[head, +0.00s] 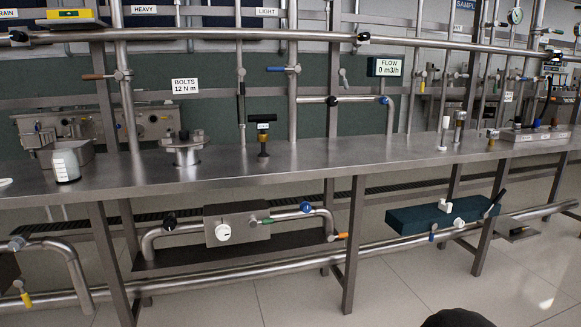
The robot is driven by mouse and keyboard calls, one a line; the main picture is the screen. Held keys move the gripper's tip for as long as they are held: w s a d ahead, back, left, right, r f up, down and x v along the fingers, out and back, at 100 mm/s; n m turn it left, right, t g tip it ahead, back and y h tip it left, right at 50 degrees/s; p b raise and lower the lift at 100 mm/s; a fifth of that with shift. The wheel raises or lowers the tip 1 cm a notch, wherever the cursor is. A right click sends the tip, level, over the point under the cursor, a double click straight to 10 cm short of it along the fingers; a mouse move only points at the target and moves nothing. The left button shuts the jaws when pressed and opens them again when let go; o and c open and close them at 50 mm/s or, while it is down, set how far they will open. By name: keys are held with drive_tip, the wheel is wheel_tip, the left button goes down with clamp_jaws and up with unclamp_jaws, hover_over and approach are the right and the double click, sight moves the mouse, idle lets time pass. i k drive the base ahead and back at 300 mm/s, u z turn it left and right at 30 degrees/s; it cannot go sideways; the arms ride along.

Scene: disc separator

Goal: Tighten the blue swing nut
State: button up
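Several blue fittings show, and I cannot tell for certain which is the blue swing nut. One blue round fitting (306,207) sits on the steel pipe under the bench, right of a grey box with a white knob. Another blue fitting (384,100) sits on the pipe above the bench, near its downward bend. Both are small, so how tight they are cannot be seen. My gripper does not show. A dark rounded shape at the bottom edge may be part of my own body.
The long steel bench (330,155) crosses the view. On it stand a white-and-steel jug (66,166), a clamp-like steel fitting (184,150) and a black-topped brass fitting (263,140). A dark teal box (430,218) hangs below at right. Tiled floor (420,285) in front is clear.

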sight(305, 206)
drive_tip(key=k, duration=0.5)
drive_tip(key=u, duration=1.3)
drive_tip(key=i, duration=0.9)
drive_tip(key=z, duration=1.85)
